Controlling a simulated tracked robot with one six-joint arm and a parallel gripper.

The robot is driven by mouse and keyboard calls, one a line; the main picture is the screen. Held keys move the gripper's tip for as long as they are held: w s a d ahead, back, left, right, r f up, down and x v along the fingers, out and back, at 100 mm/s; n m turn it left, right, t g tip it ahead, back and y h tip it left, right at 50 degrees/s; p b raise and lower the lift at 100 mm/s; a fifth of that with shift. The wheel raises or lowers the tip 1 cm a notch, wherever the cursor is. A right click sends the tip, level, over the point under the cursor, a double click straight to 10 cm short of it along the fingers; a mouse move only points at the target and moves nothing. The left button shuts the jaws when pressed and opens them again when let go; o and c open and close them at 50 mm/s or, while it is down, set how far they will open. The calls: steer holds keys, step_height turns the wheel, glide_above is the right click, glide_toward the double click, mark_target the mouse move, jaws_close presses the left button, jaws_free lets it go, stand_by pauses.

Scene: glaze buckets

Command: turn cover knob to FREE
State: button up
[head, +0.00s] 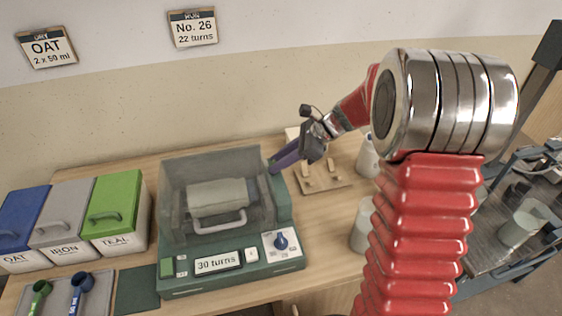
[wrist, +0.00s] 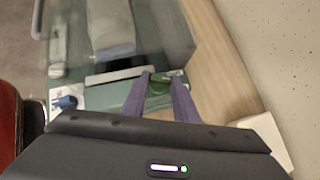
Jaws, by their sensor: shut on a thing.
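The mixing machine (head: 235,283) stands on the wooden table, its smoky clear cover (head: 209,165) down over a grey drum (head: 216,197). My gripper (head: 275,164) reaches the machine's back right corner with its purple fingers. In the wrist view, the fingers (wrist: 161,80) are on either side of the green cover knob (wrist: 157,86) and shut on it. The knob's marking, including any FREE label, cannot be read. The blue dial (head: 281,242) on the front panel is apart from my gripper; it also shows in the wrist view (wrist: 66,102).
The display (head: 218,261) reads "30 turns". Blue, grey and green lidded bins (head: 116,212) stand left of the machine, with scoops (head: 78,288) in front. A wooden board (head: 322,181) and pale containers (head: 363,226) are to the right. A wall rises behind the table.

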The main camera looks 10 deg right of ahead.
steer(key=n+g, duration=0.2)
steer(key=n, duration=0.1)
steer(key=w+n+g, duration=0.1)
steer(key=n+g, duration=0.2)
steer(key=shift+w+a+n, duration=0.1)
steer(key=shift+n, duration=0.2)
steer(key=n+g, duration=0.1)
steer(key=n, duration=0.1)
steer(key=n+g, duration=0.1)
steer(key=shift+w+a+n+g+h, duration=0.15)
steer(key=shift+w+n+g+h, duration=0.1)
steer(key=shift+n+g+h, duration=0.05)
steer(key=shift+w+a+n+g+h, duration=0.15)
steer(key=shift+n+g+h, duration=0.7)
steer(key=shift+n, duration=0.65)
steer(key=o, duration=1.1)
steer(key=shift+c, duration=0.2)
